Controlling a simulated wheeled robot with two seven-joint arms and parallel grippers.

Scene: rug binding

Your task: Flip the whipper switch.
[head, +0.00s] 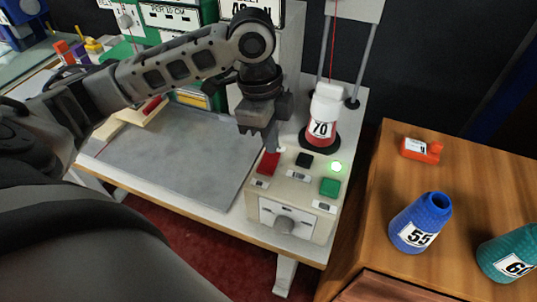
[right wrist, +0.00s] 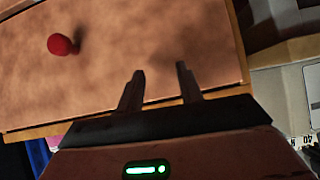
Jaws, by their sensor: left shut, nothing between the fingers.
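The whipper's control box (head: 312,221) stands at the front right of the white table. Small labels lie by the switches, too small to read. My left gripper (head: 273,148) points down, shut and empty, at the red switch's back edge; I cannot tell whether it touches. A small white lever tip shows beside the fingers. My right gripper (right wrist: 160,72) is open and empty in the right wrist view.
A red and white cone marked 70 (head: 321,118) stands behind the switches, between metal posts. A grey mat (head: 175,160) lies left. The wooden cabinet (head: 385,195) at right holds a blue cone (head: 421,222), a teal cone (head: 508,252) and an orange-red labelled item (head: 422,150). A red knob (right wrist: 61,44) is near my right gripper.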

